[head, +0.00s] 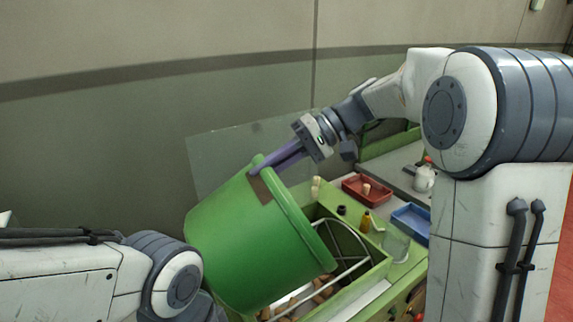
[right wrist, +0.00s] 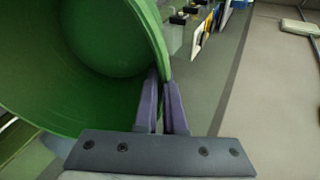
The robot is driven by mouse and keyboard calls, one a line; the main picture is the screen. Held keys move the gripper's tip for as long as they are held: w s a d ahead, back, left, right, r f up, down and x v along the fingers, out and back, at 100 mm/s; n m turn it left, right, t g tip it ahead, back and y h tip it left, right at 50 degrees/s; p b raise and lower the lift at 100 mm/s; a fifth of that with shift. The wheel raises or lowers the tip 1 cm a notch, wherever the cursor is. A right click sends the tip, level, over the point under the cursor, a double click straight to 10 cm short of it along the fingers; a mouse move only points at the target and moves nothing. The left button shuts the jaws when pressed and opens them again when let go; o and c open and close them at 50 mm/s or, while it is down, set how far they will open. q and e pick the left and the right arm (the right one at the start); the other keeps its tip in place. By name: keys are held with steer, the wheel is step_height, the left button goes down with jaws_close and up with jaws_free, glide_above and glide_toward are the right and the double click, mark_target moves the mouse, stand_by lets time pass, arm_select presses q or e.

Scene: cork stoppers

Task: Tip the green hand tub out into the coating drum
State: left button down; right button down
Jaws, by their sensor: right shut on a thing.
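The green hand tub (head: 250,240) is in the middle of the head view, held up and strongly tilted, its mouth facing down to the right. My right gripper (head: 256,168) is shut on its upper rim, one finger on each side of the wall. In the right wrist view, the fingers (right wrist: 160,78) pinch the rim of the tub (right wrist: 50,95), and the inside wall that shows is bare green. Below the tub's mouth is an opening with metal bars (head: 350,268), seemingly the coating drum, with brown corks (head: 318,292) in it. The tub hides much of it. My left gripper is out of sight.
A green bench (head: 400,268) runs beside the opening. A clear panel (head: 215,155) rises behind the tub.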

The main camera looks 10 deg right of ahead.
mark_target(199, 219)
steer(key=a+h+p, duration=0.1)
steer(key=a, duration=0.1)
steer(key=s+a+r+h+p, duration=0.1)
steer(key=a, duration=0.1)
steer(key=a+r+h+p, duration=0.1)
steer(key=a+h+p, duration=0.1)
steer(key=a, duration=0.1)
steer(key=shift+s+a, duration=0.1)
steer(key=shift+s, duration=0.15)
steer(key=a+h+p, duration=0.1)
steer(key=p, duration=0.1)
steer(key=a+f+h+p, duration=0.1)
steer(key=a+h+p, duration=0.1)
steer(key=s+a+t+h+p, duration=0.1)
steer(key=a+p, duration=0.1)
steer(key=shift+f+n+h, duration=0.25)
steer(key=shift+n+h, duration=0.05)
steer(key=f+h, duration=0.1)
steer(key=f+h+p, duration=0.1)
steer(key=f, duration=0.1)
steer(key=a+f, duration=0.1)
steer(key=f, duration=0.1)
steer(key=shift+f+t+h, duration=0.2)
steer(key=shift+t+h, duration=0.2)
steer(key=shift+a+f+h, duration=0.1)
steer(key=shift+f+h, duration=0.4)
steer(key=shift+f, duration=0.15)
